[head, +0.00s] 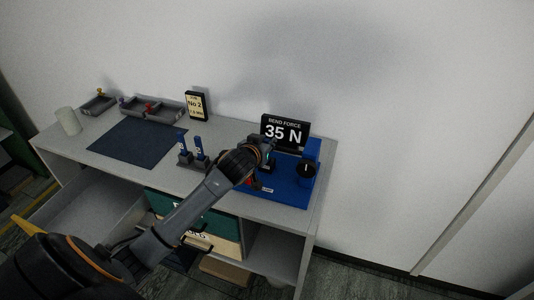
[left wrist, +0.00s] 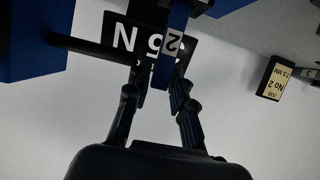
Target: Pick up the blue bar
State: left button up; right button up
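A blue bar (left wrist: 171,42) with a white label reading 2 shows in the left wrist view. Its near end lies between the two fingers of my left gripper (left wrist: 161,85), which sit close on both sides of it and look shut on it. In the head view my left gripper (head: 267,146) is over the left part of the blue press (head: 290,187), and my arm hides most of that spot. Two other blue bars (head: 198,147) stand upright in a dark holder (head: 188,160) left of my arm. My right gripper is in neither view.
A black sign (head: 285,131) reading BEND FORCE 35 N stands behind the press. A small No 2 sign (head: 196,105), grey trays (head: 152,112), a white cylinder (head: 68,121) and a dark blue mat (head: 137,144) are on the bench, farther left. The mat is clear.

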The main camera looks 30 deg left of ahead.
pick_arm(q)
jog(key=shift+w+f, duration=0.15)
jog(key=shift+w, duration=0.05)
jog(key=shift+c, duration=0.4)
grip_shut()
jog(key=shift+r, duration=0.2)
